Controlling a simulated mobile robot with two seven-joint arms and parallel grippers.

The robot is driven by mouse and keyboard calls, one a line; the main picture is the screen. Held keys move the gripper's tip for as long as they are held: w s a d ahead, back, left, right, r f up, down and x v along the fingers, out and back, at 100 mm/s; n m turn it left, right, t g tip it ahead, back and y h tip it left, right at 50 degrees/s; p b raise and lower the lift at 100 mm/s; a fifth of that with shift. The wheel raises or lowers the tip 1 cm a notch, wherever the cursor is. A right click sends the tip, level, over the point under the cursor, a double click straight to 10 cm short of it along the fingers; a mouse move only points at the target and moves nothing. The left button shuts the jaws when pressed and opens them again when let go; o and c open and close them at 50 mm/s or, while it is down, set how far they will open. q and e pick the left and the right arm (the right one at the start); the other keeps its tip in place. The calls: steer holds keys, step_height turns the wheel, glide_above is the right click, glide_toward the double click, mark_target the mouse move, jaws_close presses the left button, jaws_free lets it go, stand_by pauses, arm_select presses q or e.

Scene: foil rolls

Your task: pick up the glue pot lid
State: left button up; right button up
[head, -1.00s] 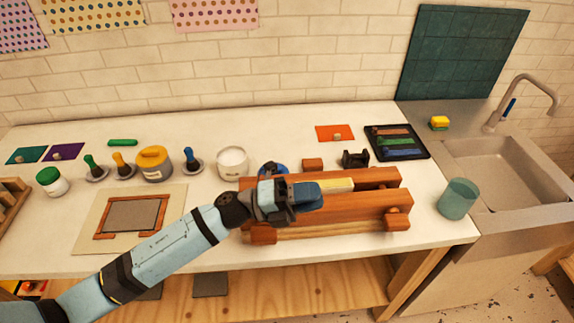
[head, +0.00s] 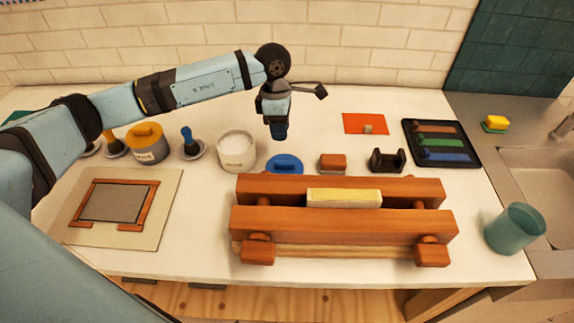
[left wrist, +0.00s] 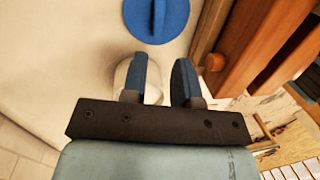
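A round blue lid (head: 285,165) with a raised handle lies on the white worktop, behind the wooden press. It also shows at the top of the left wrist view (left wrist: 172,14). An open white pot (head: 237,152) with pale contents stands just left of the lid. My left gripper (head: 279,132) points downward, above and slightly behind the lid in the head view. In the left wrist view its two blue fingers (left wrist: 161,80) are apart with nothing gripped, and the lid lies beyond them. A pale rounded thing shows partly behind the fingers.
The wooden press (head: 340,222) holds a pale yellow block (head: 344,198) close in front of the lid. A small wooden block (head: 332,163) and a black holder (head: 387,160) stand to the right.

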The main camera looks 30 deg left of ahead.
arm_select(q)
glide_above(284, 162)
steer(key=f, duration=0.4)
steer(key=shift+w+a+f, duration=0.2)
steer(key=shift+a+f, duration=0.05)
steer(key=shift+a, duration=0.15)
steer(key=shift+d+f, duration=0.1)
steer(key=shift+f, duration=0.3)
steer(key=f, duration=0.1)
steer(key=f+p, duration=0.1)
steer(key=f, duration=0.3)
steer(key=shift+s+d+p, duration=0.15)
steer(key=shift+d+p, duration=0.15)
steer(key=shift+p, duration=0.1)
jaws_close()
